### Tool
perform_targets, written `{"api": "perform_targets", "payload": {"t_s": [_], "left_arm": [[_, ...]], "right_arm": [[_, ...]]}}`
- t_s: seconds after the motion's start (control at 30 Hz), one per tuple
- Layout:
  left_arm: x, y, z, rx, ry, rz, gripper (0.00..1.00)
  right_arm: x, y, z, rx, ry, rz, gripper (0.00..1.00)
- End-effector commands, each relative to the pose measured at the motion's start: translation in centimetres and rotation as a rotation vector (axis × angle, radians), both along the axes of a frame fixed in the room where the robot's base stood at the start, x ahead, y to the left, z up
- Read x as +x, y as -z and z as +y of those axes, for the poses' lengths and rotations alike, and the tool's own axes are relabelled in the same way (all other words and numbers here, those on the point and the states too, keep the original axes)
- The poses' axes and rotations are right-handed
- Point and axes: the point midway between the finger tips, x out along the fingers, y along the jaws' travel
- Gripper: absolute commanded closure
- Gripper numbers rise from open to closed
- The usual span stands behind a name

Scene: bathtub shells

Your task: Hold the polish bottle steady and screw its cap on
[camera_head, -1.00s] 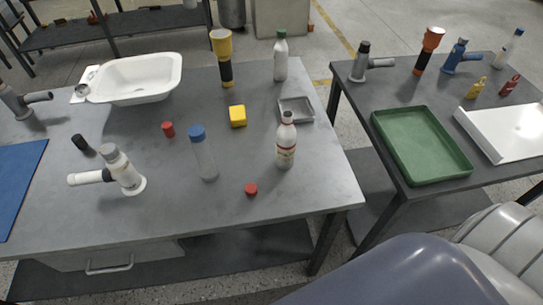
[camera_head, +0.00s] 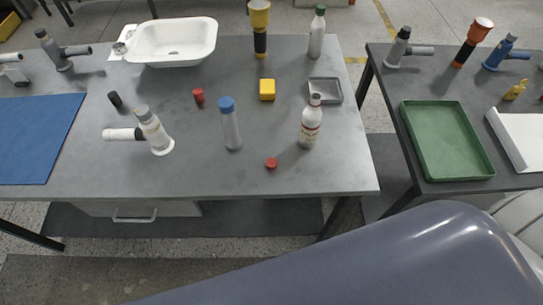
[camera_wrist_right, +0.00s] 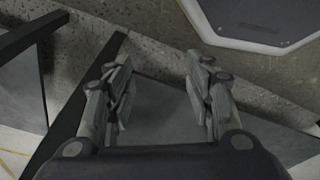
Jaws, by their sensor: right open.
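The white polish bottle (camera_head: 311,125) with a red and tan label stands upright near the right end of the grey table in the head view. Its neck looks bare. A small red cap (camera_head: 271,162) lies on the table just left of the bottle and nearer the front edge. My right gripper (camera_wrist_right: 157,85) shows in the right wrist view with its fingers apart and nothing between them. It points at the floor and dark table parts, away from the bottle. My left gripper is in neither view.
A clear bottle with a blue cap (camera_head: 231,124), a yellow block (camera_head: 267,89), a grey tray (camera_head: 325,90) and another red piece (camera_head: 198,95) surround the bottle. A second table holds a green tray (camera_head: 487,176).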

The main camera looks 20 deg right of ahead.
Motion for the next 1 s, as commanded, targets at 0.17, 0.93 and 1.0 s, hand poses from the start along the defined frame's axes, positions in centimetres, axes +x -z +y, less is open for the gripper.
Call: {"api": "perform_targets", "payload": {"t_s": [0.17, 0.93, 1.0], "left_arm": [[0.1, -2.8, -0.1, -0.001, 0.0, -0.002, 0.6], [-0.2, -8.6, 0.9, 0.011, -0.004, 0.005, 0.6], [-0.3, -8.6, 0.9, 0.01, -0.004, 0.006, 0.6]], "right_arm": [[4.9, -9.7, 0.8, 0.008, 0.005, -0.043, 0.51], [11.1, -41.1, 4.5, 0.078, -0.112, -0.183, 0.51], [12.3, -41.5, 6.1, 0.103, -0.181, -0.195, 0.51]]}}
